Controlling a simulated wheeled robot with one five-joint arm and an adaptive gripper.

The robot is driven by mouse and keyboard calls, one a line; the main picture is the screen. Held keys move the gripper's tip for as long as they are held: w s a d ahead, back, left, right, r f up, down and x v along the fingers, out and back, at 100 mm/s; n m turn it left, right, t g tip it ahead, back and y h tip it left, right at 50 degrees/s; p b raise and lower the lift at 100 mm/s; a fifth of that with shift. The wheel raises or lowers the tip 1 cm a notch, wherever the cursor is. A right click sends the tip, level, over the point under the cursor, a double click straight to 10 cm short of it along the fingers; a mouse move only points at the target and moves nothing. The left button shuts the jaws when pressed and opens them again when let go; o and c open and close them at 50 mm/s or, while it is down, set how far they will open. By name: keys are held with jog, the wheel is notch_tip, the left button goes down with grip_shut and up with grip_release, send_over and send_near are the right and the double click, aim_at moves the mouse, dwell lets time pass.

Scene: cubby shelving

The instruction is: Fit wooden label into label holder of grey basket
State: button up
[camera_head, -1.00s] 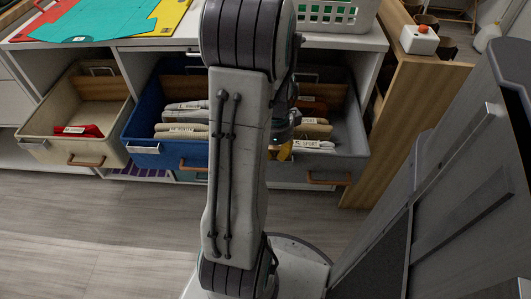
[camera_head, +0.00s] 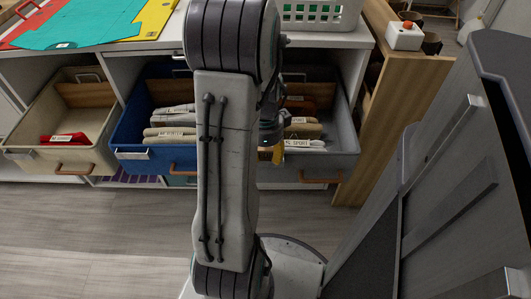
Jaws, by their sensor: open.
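The grey basket (camera_head: 338,164) is pulled out of the shelf on the right, with a wooden handle on its front and folded clothes inside. A pale metal label holder (camera_head: 306,149) shows in part at its front rim, close to my gripper. My gripper (camera_head: 278,153) hangs behind my arm at the basket's front left. Only a dark body and a yellow tip show; the rest is hidden by my arm. It is open. I cannot make out the wooden label, nor whether anything is between the fingers.
A blue basket (camera_head: 128,131) and a cream basket (camera_head: 88,155) are also pulled out to the left. Coloured sheets (camera_head: 85,22) and a white crate (camera_head: 318,17) lie on the shelf top. A wooden side panel (camera_head: 385,105) and a grey cabinet (camera_head: 440,190) stand right.

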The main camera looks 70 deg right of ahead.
notch_tip(320, 180, up, 12)
jog(key=p, duration=0.7)
jog(key=shift+a+r, duration=0.15)
jog(key=shift+a, duration=0.15)
jog(key=shift+s, duration=0.1)
jog(key=w+a+r+n+t, duration=0.1)
jog(key=w+a+r+n, duration=0.2)
jog(key=w+a+n, duration=0.45)
jog(key=w+a+r+n, duration=0.2)
jog(key=w+a+n, duration=0.5)
jog(key=n, duration=0.1)
jog(key=s+a+r+n+t, duration=0.1)
jog(key=a+r+n, duration=0.1)
jog(key=a+n, duration=1.5)
jog(key=shift+s+a+y, duration=0.25)
jog(key=shift+y, duration=0.05)
jog(key=shift+r, duration=0.25)
